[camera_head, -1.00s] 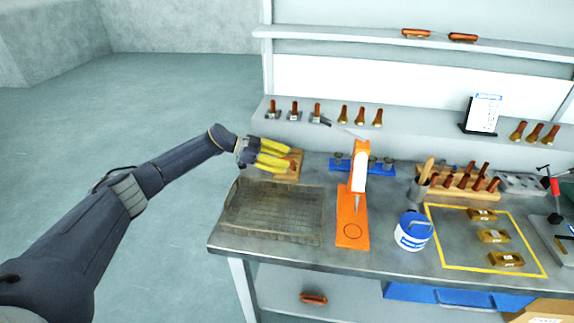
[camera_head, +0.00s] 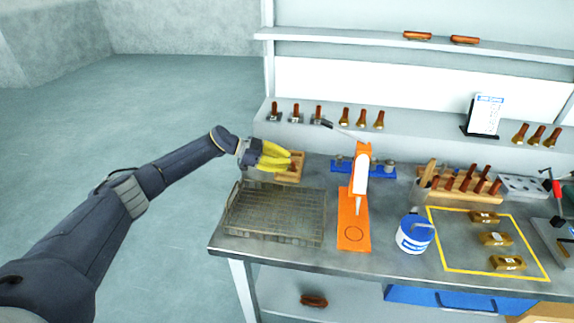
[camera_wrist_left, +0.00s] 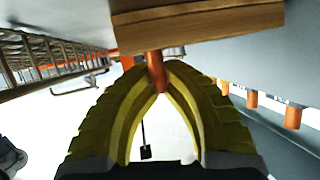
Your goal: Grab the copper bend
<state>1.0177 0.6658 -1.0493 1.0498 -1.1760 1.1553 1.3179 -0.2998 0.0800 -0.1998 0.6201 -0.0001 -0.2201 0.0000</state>
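The wooden holder (camera_head: 297,172) stands at the back left of the bench, behind the mesh tray. In the left wrist view the holder (camera_wrist_left: 200,20) spans the top, and the copper bend (camera_wrist_left: 155,72) sticks out of it. My left gripper (camera_head: 288,160) has its yellow fingers at the holder. In the left wrist view the left gripper's fingertips (camera_wrist_left: 158,78) come together on either side of the copper bend and pinch it. The fingers hide most of the bend in the head view. My right gripper is not in view.
The wire mesh tray (camera_head: 235,222) lies in front of the holder. An orange stand (camera_head: 354,225) and a blue-and-white tub (camera_head: 414,236) stand to the right. Several copper-and-brass pieces line the ledge (camera_head: 400,128) behind. The floor at left is clear.

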